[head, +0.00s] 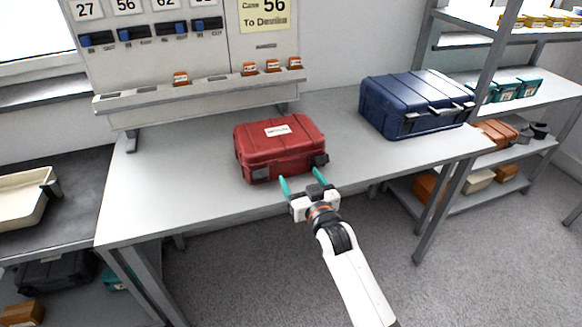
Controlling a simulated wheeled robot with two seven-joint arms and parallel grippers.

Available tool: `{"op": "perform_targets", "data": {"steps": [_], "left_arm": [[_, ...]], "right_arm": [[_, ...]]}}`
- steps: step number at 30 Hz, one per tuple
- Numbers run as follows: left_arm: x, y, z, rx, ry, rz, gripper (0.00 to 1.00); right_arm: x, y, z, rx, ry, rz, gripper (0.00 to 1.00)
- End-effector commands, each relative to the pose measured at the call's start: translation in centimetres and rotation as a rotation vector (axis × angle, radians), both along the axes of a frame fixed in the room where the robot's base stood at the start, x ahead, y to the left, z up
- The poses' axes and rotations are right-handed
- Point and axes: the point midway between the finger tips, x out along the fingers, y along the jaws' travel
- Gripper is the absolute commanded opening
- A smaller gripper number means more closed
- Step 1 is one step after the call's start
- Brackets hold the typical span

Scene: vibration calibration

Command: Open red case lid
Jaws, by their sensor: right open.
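The red case (281,148) lies on the grey table with its lid closed. A white label is on its top, and dark latches show on its front side. My right gripper (302,179) is in front of the case at the table's front edge. Its two teal fingers are apart and point toward the front of the case, with nothing between them. I cannot tell whether the fingertips touch the case. My left gripper is not in view.
A blue case (416,101) stands on the table (190,185) to the right. A panel (180,60) with numbers, switches and a small tag ledge stands behind. A shelf rack is at the right. A cream tray (25,198) is at the left. The table left of the red case is clear.

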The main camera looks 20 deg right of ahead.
Motion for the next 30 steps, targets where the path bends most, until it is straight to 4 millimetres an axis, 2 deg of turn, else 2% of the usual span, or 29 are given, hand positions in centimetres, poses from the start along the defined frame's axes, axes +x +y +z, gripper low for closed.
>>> {"op": "perform_targets", "data": {"steps": [3,10,15,23,30], "left_arm": [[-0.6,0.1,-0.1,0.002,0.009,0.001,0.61],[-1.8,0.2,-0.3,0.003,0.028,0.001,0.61],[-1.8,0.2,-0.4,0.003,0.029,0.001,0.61],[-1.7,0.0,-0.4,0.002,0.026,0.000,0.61],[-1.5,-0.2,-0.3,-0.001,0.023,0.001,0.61]], "right_arm": [[2.6,0.2,0.0,0.000,0.000,0.000,0.76],[5.8,0.4,-0.1,0.000,0.001,0.001,0.76],[6.7,0.4,-0.1,0.000,0.001,0.001,0.76],[6.7,0.4,-0.1,0.000,0.002,0.001,0.76],[6.7,0.4,-0.1,0.000,0.002,0.001,0.37]]}}
